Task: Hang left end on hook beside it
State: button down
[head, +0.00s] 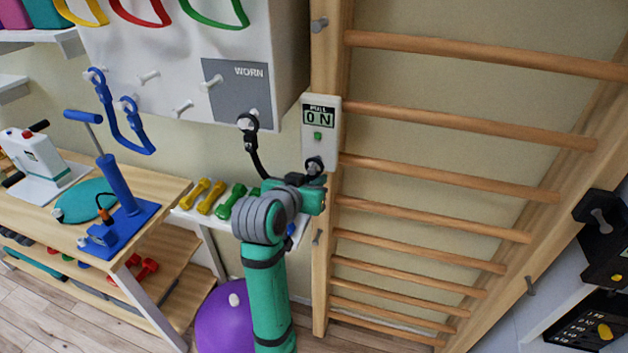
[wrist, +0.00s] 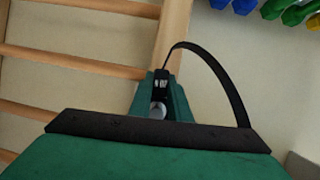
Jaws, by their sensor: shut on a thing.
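A black strap band (head: 256,158) hangs in a curve in the head view. Its left end loop (head: 247,123) is at a peg at the lower edge of the grey WORN panel (head: 237,92). Its right end (head: 314,166) is at my gripper (head: 314,182), just below the PULL ON box (head: 319,118). In the wrist view the green fingers of my gripper (wrist: 161,88) are shut on a black end of the band, and the strap (wrist: 232,85) arches to the right. My gripper partly hides the held end.
Bare pegs (head: 183,107) stick out of the white board (head: 165,52). A blue band (head: 126,135) hangs on two pegs at left. Wooden wall bars (head: 450,116) rise right of my arm. Dumbbells (head: 211,196) lie on a low shelf, and a purple ball (head: 222,320) is below.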

jog(key=shift+s, duration=0.1)
jog(key=shift+s+a, duration=0.25)
jog(key=shift+s, duration=0.45)
jog(key=shift+s+a, duration=0.2)
jog(key=shift+s, duration=0.45)
jog(key=shift+s+a, duration=0.25)
jog(key=shift+s, duration=0.45)
jog(key=s+a, duration=0.3)
jog(key=s, duration=0.6)
jog(key=shift+s, duration=0.2)
dwell(0.3)
jog(key=w+a+r, duration=0.3)
jog(key=a+r, duration=0.5)
jog(key=r, duration=0.2)
jog(key=shift+a, duration=0.4)
jog(key=shift+r, duration=0.15)
